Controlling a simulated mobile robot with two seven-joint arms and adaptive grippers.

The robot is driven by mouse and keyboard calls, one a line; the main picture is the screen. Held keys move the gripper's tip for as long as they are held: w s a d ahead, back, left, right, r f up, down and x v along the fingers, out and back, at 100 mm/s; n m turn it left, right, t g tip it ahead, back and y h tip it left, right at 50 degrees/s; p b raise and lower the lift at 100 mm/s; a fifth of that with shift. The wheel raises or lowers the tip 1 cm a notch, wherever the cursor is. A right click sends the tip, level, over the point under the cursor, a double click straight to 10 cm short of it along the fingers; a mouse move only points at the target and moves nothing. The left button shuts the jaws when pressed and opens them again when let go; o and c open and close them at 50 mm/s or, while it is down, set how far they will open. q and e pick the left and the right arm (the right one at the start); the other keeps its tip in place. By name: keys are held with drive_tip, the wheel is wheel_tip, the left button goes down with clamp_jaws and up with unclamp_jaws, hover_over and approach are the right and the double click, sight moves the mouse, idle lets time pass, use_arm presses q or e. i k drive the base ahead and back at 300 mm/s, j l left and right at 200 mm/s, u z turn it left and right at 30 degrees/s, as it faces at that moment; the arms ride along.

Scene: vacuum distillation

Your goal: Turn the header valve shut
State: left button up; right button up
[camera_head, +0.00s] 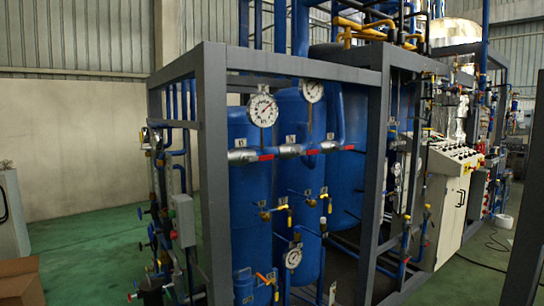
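Neither of my grippers shows in the head view. A horizontal header pipe (290,151) in blue and silver, with red bands, runs across the front of the blue tanks inside a grey frame. Yellow pipework (360,30) runs above the tanks. I cannot tell which valve is the header valve, or whether any is open or shut.
Grey frame posts (213,180) stand before the blue tanks (250,195). Round dial gauges (262,110) hang in front. A white control panel (453,200) stands at right. A cardboard box (18,280) lies at lower left. Green floor (90,250) is clear at left.

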sight(269, 158)
drive_tip(key=i+j+z, duration=0.2)
drive_tip(key=i+j, duration=0.25)
drive_tip(key=i+j+z, duration=0.15)
drive_tip(key=i+j, duration=0.25)
drive_tip(key=j, duration=0.1)
